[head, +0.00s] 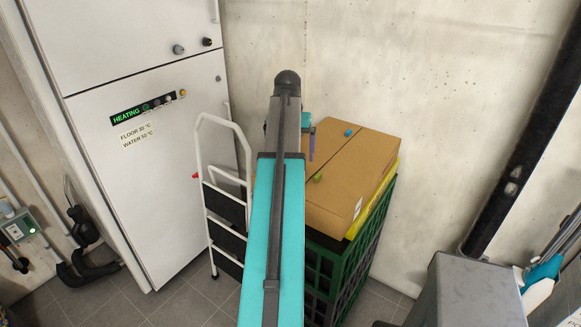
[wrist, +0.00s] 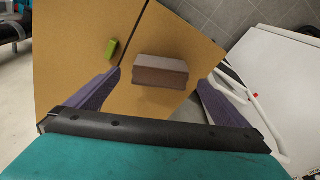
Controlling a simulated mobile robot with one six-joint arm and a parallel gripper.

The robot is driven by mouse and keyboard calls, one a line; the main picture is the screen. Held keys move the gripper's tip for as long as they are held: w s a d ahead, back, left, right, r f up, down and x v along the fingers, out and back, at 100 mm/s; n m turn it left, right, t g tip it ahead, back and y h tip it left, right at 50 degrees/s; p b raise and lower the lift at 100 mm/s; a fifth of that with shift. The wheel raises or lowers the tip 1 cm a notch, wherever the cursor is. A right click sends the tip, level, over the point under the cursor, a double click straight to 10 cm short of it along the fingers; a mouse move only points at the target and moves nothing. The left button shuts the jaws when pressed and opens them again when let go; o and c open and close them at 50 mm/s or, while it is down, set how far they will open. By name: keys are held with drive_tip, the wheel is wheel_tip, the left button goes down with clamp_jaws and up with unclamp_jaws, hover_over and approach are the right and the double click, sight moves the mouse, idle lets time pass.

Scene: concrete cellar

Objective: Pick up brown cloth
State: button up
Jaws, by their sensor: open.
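In the wrist view a brown, block-shaped thing (wrist: 160,72), which may be the brown cloth folded up, lies on a cardboard box (wrist: 75,30). My gripper (wrist: 160,83) is open above the box, with its purple fingers spread to the left and right of the brown thing. I see no contact between the fingers and it. In the head view my gripper (head: 311,143) is partly hidden by my arm over the box (head: 350,165), and the brown thing is not visible there.
A small green item (wrist: 111,48) lies near the left finger; a blue item (head: 348,132) is farther back on the box. The box stands on a yellow item (head: 382,190) and a green crate (head: 365,250). A white step ladder (head: 208,165) and white cabinet (head: 160,190) are left.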

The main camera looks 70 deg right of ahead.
drive_tip(key=shift+w+d+f+b, duration=0.1)
drive_tip(key=shift+d+f+b, duration=0.15)
drive_tip(key=shift+f+b, duration=0.9)
drive_tip(key=shift+d+f+b, duration=0.2)
drive_tip(key=shift+f+b, duration=0.55)
drive_tip(key=shift+f, duration=0.65)
drive_tip(key=shift+c, duration=0.3)
drive_tip(key=c, duration=1.1)
drive_tip(key=shift+r, duration=0.2)
drive_tip(key=shift+c, duration=0.2)
drive_tip(key=shift+r+p, duration=1.5)
drive_tip(key=shift+r, duration=0.35)
drive_tip(key=shift+a+f, duration=0.2)
drive_tip(key=shift+a, duration=0.25)
drive_tip(key=s+a+r+p, duration=0.1)
drive_tip(key=s+a+p, duration=0.1)
drive_tip(key=a, duration=1.2)
drive_tip(key=shift+s+a+r, duration=0.15)
drive_tip(key=shift+s+a, duration=0.25)
drive_tip(key=shift+s, duration=0.05)
